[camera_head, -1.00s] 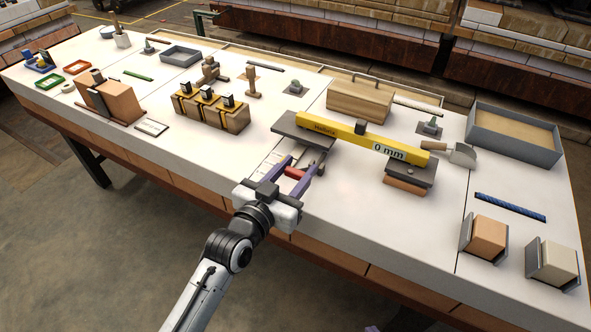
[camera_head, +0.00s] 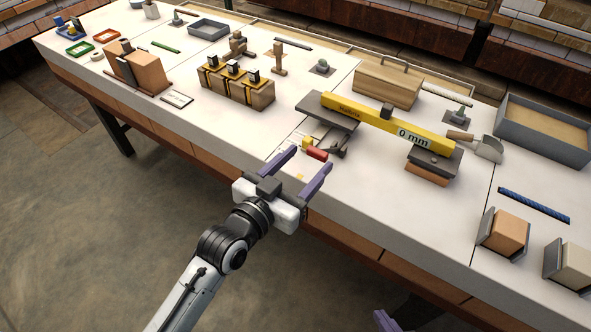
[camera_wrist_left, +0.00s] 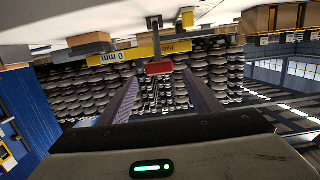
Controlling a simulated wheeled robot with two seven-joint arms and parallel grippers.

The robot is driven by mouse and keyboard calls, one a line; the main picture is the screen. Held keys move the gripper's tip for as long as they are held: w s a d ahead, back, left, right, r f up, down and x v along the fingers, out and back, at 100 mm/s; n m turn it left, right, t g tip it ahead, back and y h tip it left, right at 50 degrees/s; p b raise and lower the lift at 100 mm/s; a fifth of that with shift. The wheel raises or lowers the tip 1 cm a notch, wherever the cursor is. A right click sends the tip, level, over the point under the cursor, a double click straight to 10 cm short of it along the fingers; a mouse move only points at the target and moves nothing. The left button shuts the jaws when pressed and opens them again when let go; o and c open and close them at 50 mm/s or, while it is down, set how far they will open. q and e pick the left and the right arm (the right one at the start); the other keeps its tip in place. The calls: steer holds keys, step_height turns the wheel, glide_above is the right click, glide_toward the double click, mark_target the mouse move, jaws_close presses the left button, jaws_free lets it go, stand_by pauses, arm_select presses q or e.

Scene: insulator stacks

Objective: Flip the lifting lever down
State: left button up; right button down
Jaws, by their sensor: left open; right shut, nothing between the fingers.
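The lifting lever has a red handle (camera_head: 316,154) beside the near edge of the left grey plate (camera_head: 327,112). In the left wrist view the red handle (camera_wrist_left: 158,68) sits at the end of a dark bar, ahead of the fingertips. My left gripper (camera_head: 307,157) is open, its purple fingers apart and empty on the near side of the handle. A yellow level (camera_head: 365,120) marked "0 mm" spans the left plate and the right grey plate (camera_head: 449,158). My right gripper (camera_head: 385,320) shows only as a purple tip at the bottom edge; the rest is out of frame.
A wooden block with yellow straps (camera_head: 240,92) stands left of the plates and a wooden box (camera_head: 388,86) behind the level. A trowel (camera_head: 486,146) lies to the right. The table's front edge (camera_head: 340,225) runs below my left gripper.

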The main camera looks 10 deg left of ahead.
arm_select(q)
steer(key=v, duration=0.4)
steer(key=shift+s, duration=0.15)
